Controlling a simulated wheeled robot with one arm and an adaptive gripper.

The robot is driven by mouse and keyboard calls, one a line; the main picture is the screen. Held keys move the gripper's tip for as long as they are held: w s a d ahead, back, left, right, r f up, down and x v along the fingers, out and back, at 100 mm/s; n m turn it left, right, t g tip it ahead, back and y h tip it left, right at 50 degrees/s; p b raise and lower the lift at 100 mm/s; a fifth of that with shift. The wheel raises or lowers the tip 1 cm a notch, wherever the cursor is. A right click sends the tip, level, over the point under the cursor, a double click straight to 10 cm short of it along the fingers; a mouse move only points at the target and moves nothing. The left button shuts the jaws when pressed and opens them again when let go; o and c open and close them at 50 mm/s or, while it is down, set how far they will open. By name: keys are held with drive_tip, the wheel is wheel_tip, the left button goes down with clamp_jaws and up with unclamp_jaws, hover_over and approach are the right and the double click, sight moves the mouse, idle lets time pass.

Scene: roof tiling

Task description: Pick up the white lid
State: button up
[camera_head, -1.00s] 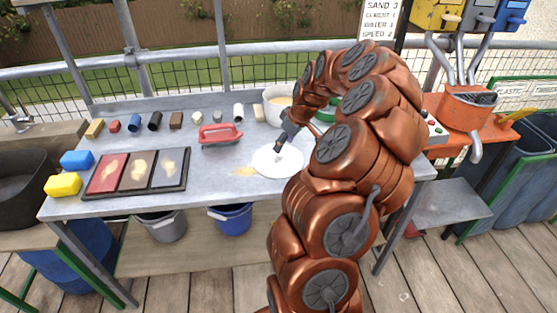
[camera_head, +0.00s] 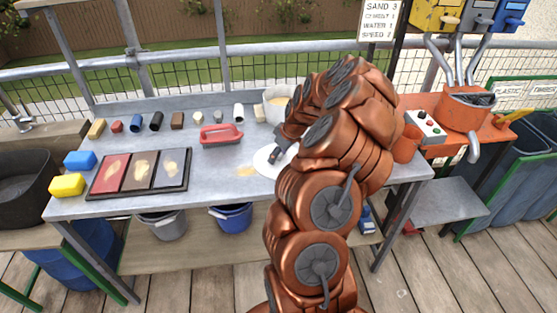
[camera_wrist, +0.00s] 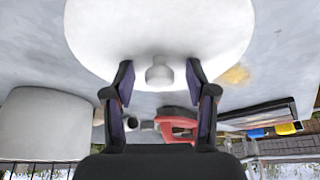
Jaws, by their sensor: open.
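The white lid (camera_head: 263,165) lies flat on the grey worktable, right of the middle, partly hidden behind my arm. In the wrist view the round lid (camera_wrist: 110,35) fills the top, with its small knob (camera_wrist: 159,73) at the lower edge. My gripper (camera_wrist: 160,75) is open. Its two dark fingers stand left and right of the knob, with gaps on both sides; I cannot tell whether the tips are level with it. In the head view my gripper (camera_head: 274,158) is low over the lid.
A white pot (camera_head: 277,96) stands behind the lid. A red-handled float (camera_head: 221,136) lies to the left. A dark tray with colour panels (camera_head: 107,174) and yellow (camera_head: 67,185) and blue (camera_head: 80,159) sponges are farther left. An orange mixer (camera_head: 467,113) stands right.

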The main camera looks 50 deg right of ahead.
clamp_jaws()
idle(0.5)
